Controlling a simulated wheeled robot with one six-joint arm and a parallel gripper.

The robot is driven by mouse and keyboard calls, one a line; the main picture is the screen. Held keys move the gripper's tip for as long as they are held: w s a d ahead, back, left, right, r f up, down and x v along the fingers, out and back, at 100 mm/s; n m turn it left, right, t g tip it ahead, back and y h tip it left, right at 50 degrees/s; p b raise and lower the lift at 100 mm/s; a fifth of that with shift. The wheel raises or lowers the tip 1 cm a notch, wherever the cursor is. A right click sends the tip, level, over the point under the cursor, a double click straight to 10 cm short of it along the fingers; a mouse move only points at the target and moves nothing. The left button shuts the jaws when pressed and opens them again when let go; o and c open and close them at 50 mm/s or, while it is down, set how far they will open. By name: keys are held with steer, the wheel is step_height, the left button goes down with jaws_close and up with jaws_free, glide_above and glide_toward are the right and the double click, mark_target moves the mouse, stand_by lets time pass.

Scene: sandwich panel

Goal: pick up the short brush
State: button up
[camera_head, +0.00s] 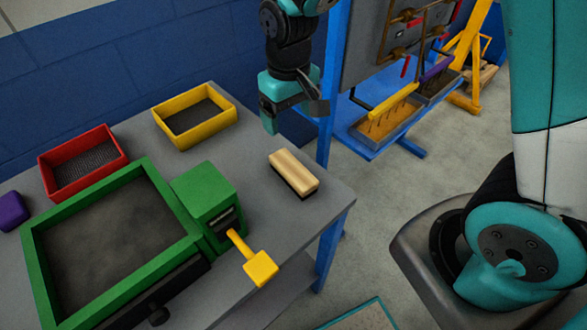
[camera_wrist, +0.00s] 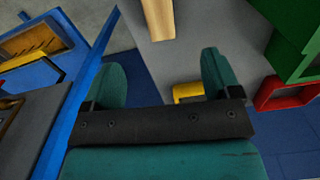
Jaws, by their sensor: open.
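The short brush (camera_head: 293,173) has a light wooden block on top and a dark underside. It lies on the grey table near its right edge. In the wrist view only part of the brush (camera_wrist: 158,17) shows, at the top, beyond the fingertips and cut off by the frame. My gripper (camera_head: 295,113) hangs above the table's back edge, behind the brush and apart from it. In the wrist view its two teal fingers (camera_wrist: 162,75) stand wide apart with nothing between them that they touch.
A yellow bin (camera_head: 228,108) and a red bin (camera_head: 121,151) stand on the grey table (camera_head: 215,286). A green tray box (camera_head: 37,262) with a yellow lever (camera_head: 261,269) is left of the brush. A blue-framed rack (camera_head: 357,148) stands beyond the table's right edge. Table around the brush is clear.

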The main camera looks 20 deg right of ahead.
mark_target(293, 168)
step_height(293, 168, down, 12)
steer(key=shift+d+r+p, duration=0.1)
steer(key=shift+r+p, duration=0.05)
steer(key=shift+p, duration=0.25)
steer(key=shift+s+d+f+p, duration=0.15)
steer(key=shift+f+p, duration=0.4)
steer(key=shift+f, duration=2.1)
steer(key=c, duration=1.1)
steer(key=shift+o, duration=0.2)
steer(key=shift+r, duration=0.1)
step_height(293, 168, up, 20)
steer(key=shift+b, duration=0.45)
